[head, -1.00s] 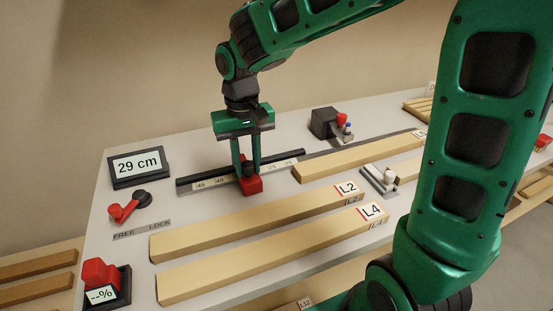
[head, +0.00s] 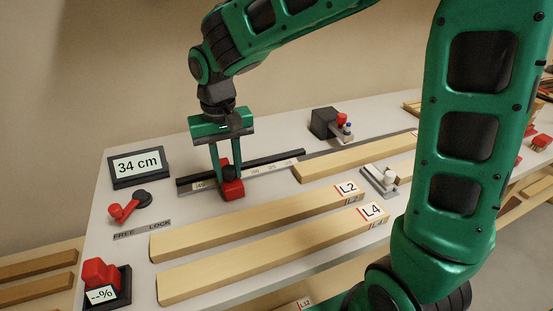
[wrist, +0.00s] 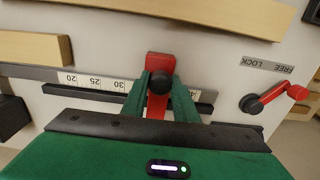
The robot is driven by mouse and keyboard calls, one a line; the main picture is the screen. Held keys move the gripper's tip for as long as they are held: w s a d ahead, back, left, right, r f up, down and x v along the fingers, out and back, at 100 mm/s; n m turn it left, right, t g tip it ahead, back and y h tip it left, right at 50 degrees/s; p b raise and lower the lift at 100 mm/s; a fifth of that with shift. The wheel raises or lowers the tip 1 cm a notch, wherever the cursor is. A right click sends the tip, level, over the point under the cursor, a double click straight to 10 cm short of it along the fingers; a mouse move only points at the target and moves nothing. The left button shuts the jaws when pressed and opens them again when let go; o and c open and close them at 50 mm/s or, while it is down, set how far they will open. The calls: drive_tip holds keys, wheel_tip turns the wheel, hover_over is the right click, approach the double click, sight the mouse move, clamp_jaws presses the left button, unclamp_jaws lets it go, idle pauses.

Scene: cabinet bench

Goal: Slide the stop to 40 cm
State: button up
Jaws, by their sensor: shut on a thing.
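The red stop (head: 231,188) sits on the black rail (head: 273,162) with its printed scale. My gripper (head: 227,178) is upright over the rail, shut on the stop's dark knob. In the wrist view the knob of the red stop (wrist: 158,62) is between the two green fingers (wrist: 159,84). The scale (wrist: 97,81) shows 20, 25 and 30 beside the stop; marks under the fingers are hidden. The display (head: 139,166) reads 34 cm. The red lock lever (head: 122,211) points to the FREE side of the FREE/LOCK label (head: 142,229).
Wooden bars L2 (head: 258,221) and L4 (head: 270,255) lie in front of the rail. Another bar (head: 355,158) lies at its right end. A dark block with a red knob (head: 325,123) stands behind. A red device reading --% (head: 100,278) is at front left.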

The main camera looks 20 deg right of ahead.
drive_tip(key=shift+a, duration=0.15)
drive_tip(key=shift+a, duration=2.9)
drive_tip(key=o, duration=0.8)
drive_tip(key=shift+o, duration=0.2)
wheel_tip(320, 180, up, 9)
